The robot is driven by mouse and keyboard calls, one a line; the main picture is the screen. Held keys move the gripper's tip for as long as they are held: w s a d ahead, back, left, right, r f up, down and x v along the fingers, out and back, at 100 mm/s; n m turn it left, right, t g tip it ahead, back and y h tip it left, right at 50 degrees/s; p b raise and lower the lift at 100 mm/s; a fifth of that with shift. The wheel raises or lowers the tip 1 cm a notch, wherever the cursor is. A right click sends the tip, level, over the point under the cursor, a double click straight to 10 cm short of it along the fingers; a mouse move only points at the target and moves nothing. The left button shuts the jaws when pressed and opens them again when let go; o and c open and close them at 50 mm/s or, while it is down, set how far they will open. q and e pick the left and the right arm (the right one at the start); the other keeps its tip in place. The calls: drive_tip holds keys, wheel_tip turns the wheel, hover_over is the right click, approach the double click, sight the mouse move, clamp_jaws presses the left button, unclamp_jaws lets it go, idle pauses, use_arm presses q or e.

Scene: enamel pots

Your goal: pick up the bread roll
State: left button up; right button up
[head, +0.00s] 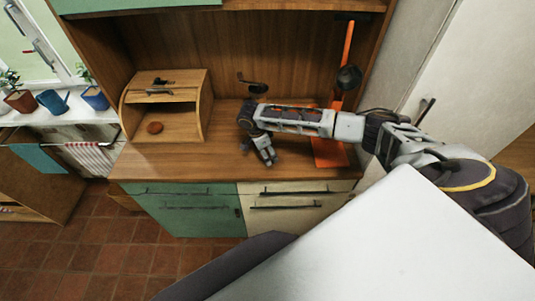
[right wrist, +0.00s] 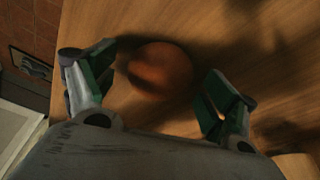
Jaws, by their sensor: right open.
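A round, reddish-brown roll-like thing (right wrist: 160,70) lies on the wooden surface in the right wrist view, between the spread fingers of my right gripper (right wrist: 155,98). The fingers are apart and I see no contact with it. In the head view my right gripper (head: 264,156) is low over the wooden counter, fingers pointing down; I cannot make out that round thing there. My left gripper is out of view.
The bread box (head: 197,98) stands at the left of the wooden counter (head: 190,162). An orange stand (head: 330,153) with a dark ladle is right of my gripper, partly behind my arm. Drawers (head: 185,202) are below. The counter's front strip is clear.

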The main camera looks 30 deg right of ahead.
drive_tip(key=c, duration=1.1)
drive_tip(key=shift+r, duration=0.15)
drive_tip(key=shift+r+b, duration=0.45)
drive_tip(key=shift+r, duration=4.45)
drive_tip(key=shift+n, duration=0.3)
